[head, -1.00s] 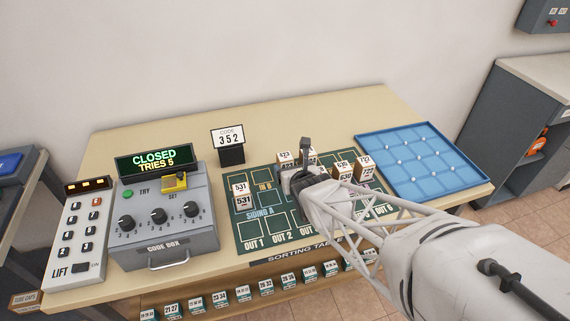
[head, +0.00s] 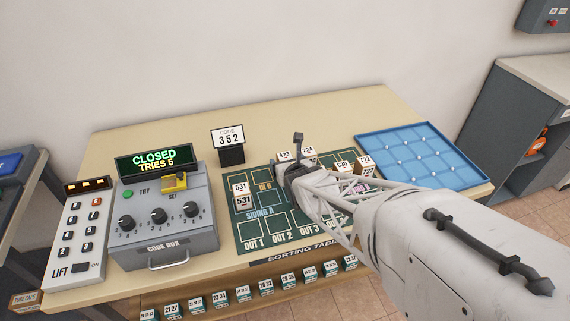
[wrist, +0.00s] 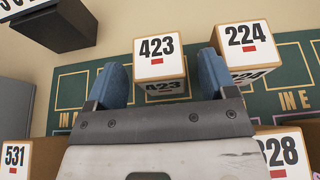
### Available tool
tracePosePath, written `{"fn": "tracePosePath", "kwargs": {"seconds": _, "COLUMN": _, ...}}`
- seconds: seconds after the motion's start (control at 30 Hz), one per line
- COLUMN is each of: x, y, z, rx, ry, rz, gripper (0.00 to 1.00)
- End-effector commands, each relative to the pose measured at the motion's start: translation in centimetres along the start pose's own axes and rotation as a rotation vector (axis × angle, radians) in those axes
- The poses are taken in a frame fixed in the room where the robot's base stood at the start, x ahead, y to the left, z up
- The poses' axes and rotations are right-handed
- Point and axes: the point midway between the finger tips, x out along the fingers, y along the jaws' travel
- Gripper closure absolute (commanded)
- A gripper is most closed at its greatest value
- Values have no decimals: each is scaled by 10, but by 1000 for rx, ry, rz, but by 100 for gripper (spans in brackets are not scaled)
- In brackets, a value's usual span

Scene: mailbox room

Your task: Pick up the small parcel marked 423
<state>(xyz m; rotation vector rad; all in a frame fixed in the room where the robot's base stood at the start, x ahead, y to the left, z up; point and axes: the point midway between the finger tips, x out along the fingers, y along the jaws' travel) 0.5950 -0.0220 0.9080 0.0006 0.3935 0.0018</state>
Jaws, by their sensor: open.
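The small parcel marked 423 (wrist: 158,66) is a white-topped cube with a red mark, standing on the green sorting mat. In the wrist view it lies straight ahead between my two blue fingertips, with mat-coloured space beside it. In the head view the parcel (head: 283,156) stands at the back of the mat, partly hidden by my gripper. My gripper (wrist: 162,80) is open and empty. It also shows in the head view (head: 290,172), just in front of the parcel. I cannot tell whether the fingers reach around its sides.
Parcel 224 (wrist: 246,52) stands close by on the right, near my right finger. Parcel 328 (wrist: 285,152) and parcel 531 (wrist: 15,157) are nearer. Other parcels (head: 364,164) stand right. A code sign (head: 231,145) stands behind left; a blue tray (head: 388,143) lies right.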

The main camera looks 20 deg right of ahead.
Motion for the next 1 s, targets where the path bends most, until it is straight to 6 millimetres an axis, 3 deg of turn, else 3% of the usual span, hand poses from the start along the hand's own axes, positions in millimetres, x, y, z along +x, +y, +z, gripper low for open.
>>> {"fn": "tracePosePath", "kwargs": {"seconds": 0.5, "x": 0, "y": 0, "z": 1, "rx": 0, "ry": -1, "rz": 0, "gripper": 24}}
{"fn": "tracePosePath", "kwargs": {"seconds": 0.87, "x": 0, "y": 0, "z": 1, "rx": 0, "ry": -1, "rz": 0, "gripper": 78}}
{"fn": "tracePosePath", "kwargs": {"seconds": 1.0, "x": 0, "y": 0, "z": 1, "rx": 0, "ry": -1, "rz": 0, "gripper": 78}}
